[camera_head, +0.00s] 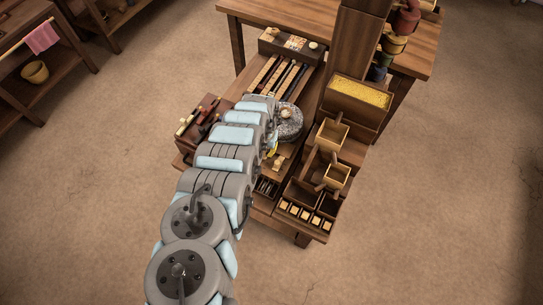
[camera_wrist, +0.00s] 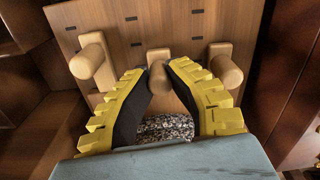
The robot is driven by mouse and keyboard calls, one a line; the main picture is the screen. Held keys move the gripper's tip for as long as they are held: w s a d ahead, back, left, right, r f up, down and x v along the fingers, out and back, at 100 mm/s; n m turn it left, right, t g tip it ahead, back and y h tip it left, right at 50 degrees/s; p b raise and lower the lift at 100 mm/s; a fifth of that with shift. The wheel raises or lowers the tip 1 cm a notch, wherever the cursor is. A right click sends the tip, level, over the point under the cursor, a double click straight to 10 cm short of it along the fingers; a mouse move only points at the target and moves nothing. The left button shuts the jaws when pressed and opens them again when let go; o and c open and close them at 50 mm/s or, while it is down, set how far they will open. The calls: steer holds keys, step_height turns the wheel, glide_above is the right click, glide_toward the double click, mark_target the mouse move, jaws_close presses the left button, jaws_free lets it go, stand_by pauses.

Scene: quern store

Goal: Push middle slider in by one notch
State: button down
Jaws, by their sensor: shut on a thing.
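Three pale wooden knobs stand out from a brown panel (camera_wrist: 190,20) with short dark marks in the wrist view. The middle knob (camera_wrist: 158,60), the middle slider's, is between the left knob (camera_wrist: 88,55) and the right knob (camera_wrist: 224,65), and sits nearest the camera's centre line.
A speckled grey stone (camera_wrist: 166,128) lies beyond the fingers and also shows in the head view (camera_head: 289,126). Right of my arm are wooden bins and small boxes (camera_head: 328,185) and a tall post (camera_head: 349,50). A box with coloured handles (camera_head: 200,120) is left.

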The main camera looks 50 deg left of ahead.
mark_target(266, 150)
steer(key=shift+w+f, duration=0.1)
steer(key=c, duration=0.9)
jaws_free()
steer(key=shift+w, duration=0.15)
steer(key=shift+r, duration=0.25)
steer(key=shift+a+r, duration=0.1)
steer(key=shift+r, duration=5.7)
